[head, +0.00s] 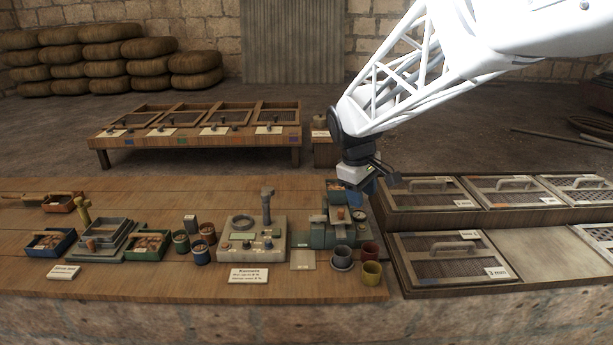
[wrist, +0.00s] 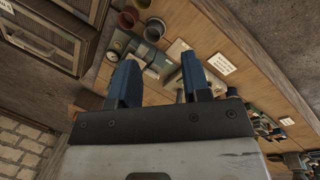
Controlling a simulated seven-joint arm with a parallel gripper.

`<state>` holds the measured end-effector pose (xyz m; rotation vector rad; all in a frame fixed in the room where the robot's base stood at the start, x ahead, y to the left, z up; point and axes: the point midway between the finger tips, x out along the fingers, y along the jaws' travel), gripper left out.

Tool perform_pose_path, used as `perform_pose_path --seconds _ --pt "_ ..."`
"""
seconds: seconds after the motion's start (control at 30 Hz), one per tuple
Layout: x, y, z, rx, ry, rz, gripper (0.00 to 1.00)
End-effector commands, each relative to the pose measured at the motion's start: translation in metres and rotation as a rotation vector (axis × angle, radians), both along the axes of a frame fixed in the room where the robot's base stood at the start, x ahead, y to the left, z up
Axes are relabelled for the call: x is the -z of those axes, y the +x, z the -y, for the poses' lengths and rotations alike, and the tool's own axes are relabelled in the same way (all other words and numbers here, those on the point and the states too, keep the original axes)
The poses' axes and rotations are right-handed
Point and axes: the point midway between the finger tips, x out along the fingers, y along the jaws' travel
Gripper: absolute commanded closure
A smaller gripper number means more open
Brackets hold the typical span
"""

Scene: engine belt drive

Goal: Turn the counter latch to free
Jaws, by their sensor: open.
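A grey-green machine (head: 316,236) stands near the right end of the wooden counter, with a small round dial (head: 359,215) on its right side. No part of it can be picked out surely as the counter latch; the details are too small. The machine also shows between my fingers in the wrist view (wrist: 150,57), beyond them. My gripper (head: 377,184) is open and empty, above and to the right of the machine and apart from it. Its two blue fingers (wrist: 160,80) stand spread in the wrist view, with nothing between them but the background.
Left of the machine is a control box (head: 250,244) with an upright post and a label card (head: 249,275). A grey cup (head: 342,256), a red cup (head: 369,253) and a yellow cup (head: 372,273) stand in front. Air above the counter is free.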

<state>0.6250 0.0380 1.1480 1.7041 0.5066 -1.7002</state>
Motion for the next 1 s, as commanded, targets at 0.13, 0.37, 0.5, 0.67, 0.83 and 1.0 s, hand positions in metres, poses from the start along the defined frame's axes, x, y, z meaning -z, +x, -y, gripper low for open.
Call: perform_pose_path --seconds 0.13,0.37,0.5,0.67,0.83,1.0 --pt "0.012 0.034 -0.01 -0.078 -0.026 -0.029 0.56" --pt "0.033 0.083 -0.025 -0.199 -0.065 -0.073 0.56" --pt "0.048 0.112 -0.035 -0.271 -0.087 -0.101 0.56" --pt "0.067 0.144 -0.047 -0.355 -0.113 -0.133 0.56" --pt "0.091 0.178 -0.061 -0.445 -0.14 -0.169 0.56" --pt "0.117 0.21 -0.076 -0.535 -0.166 -0.205 0.56"
